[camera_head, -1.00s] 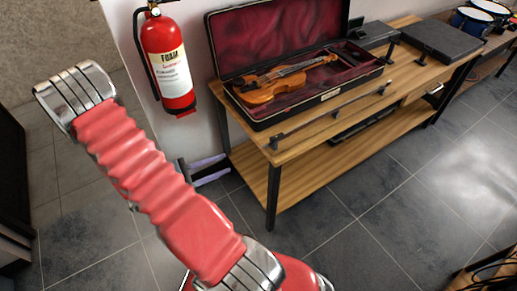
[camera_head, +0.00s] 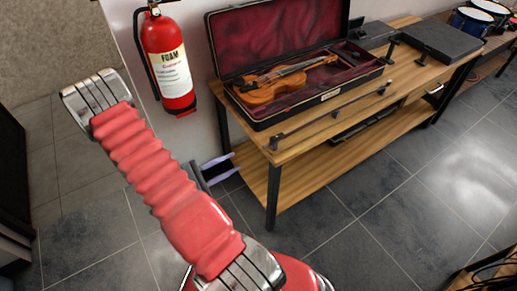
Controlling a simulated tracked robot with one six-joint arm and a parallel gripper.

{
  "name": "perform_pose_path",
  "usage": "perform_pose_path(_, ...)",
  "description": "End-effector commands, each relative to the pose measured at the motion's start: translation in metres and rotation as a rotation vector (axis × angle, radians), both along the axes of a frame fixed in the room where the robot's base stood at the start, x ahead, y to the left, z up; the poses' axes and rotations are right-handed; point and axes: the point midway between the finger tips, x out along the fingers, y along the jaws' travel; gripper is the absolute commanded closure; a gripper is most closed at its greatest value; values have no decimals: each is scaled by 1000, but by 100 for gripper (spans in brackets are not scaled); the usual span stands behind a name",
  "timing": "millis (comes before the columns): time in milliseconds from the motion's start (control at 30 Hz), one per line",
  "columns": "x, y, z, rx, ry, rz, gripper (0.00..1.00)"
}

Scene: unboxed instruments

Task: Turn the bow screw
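A violin bow (camera_head: 330,117) runs along the front of the wooden table (camera_head: 300,150), in front of the violin case. Small dark pieces show at its two ends, like supports. The bow screw is too small to make out at either end. My gripper (camera_head: 232,163) is at the table's left end, left of the front leg and below the tabletop level in the picture. Its two pale purple fingers point right and stand apart, with nothing seen between them. The bow is clear of my gripper.
An open case (camera_head: 330,97) with red lining holds a violin (camera_head: 270,84) behind the bow. A red fire extinguisher (camera_head: 168,62) hangs on the wall at left. A dark flat case (camera_head: 440,42) lies further right. The tiled floor in front is free.

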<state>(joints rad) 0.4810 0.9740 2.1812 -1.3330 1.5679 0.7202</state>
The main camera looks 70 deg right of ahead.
Motion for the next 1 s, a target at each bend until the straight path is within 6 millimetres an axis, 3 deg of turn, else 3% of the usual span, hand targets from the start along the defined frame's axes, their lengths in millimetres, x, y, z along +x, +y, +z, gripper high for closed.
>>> perform_pose_path(1000, -75, -85, 0, 0, 0, -3, 70)
